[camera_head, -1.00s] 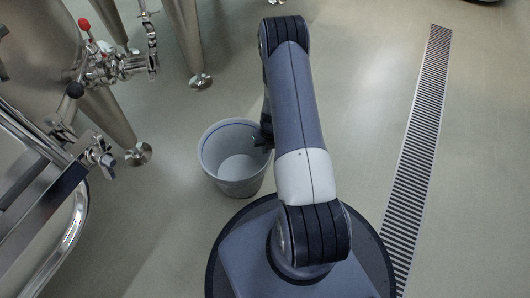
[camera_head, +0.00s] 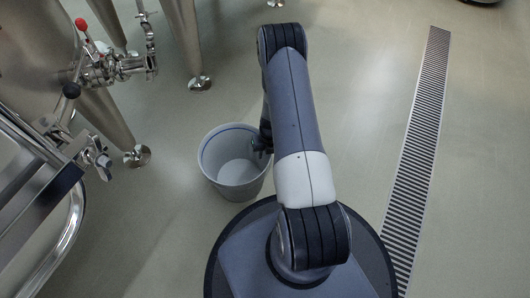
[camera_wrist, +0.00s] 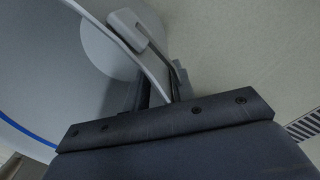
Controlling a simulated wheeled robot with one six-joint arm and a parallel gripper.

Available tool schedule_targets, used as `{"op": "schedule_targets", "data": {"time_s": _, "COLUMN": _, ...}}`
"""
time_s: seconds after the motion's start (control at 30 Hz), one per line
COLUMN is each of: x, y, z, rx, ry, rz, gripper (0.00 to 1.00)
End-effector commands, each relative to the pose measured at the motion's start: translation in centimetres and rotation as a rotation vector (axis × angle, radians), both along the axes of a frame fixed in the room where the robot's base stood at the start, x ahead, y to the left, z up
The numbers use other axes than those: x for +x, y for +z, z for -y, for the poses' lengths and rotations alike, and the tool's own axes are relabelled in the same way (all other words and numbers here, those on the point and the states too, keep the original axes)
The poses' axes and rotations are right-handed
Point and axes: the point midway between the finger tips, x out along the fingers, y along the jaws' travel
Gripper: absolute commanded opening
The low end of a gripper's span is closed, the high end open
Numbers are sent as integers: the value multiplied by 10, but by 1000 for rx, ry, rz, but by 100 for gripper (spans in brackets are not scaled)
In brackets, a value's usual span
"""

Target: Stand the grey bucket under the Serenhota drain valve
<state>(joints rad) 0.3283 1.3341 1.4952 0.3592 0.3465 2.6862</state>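The grey bucket (camera_head: 230,190) is upright and empty, left of my arm in the head view, with a blue line near its rim. My gripper (camera_head: 262,140) is at the bucket's right rim, partly hidden by my arm. In the wrist view, the fingers (camera_wrist: 155,62) lie on both sides of the bucket's wall (camera_wrist: 40,60) and appear shut on it. I cannot tell whether the bucket's base touches the floor. A steel valve (camera_head: 105,70) with a red knob sits on a vat (camera_head: 35,50) at upper left. No name label is readable.
Steel vat legs stand on round feet (camera_head: 138,155) behind the bucket to the left. A metal rail frame (camera_head: 65,235) with a clamp fills the lower left. A floor drain grate (camera_head: 415,160) runs along the right. The floor between is clear.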

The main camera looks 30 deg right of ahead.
Motion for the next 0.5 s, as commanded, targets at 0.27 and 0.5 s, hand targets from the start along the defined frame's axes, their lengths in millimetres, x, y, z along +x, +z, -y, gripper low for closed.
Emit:
{"op": "schedule_targets", "data": {"time_s": 0.27, "x": 0, "y": 40, "z": 4, "rx": -1, "ry": 0, "rz": 3, "gripper": 24}}
{"op": "schedule_targets", "data": {"time_s": 0.5, "x": -2, "y": 92, "z": 10, "rx": 0, "ry": 0, "rz": 2, "gripper": 24}}
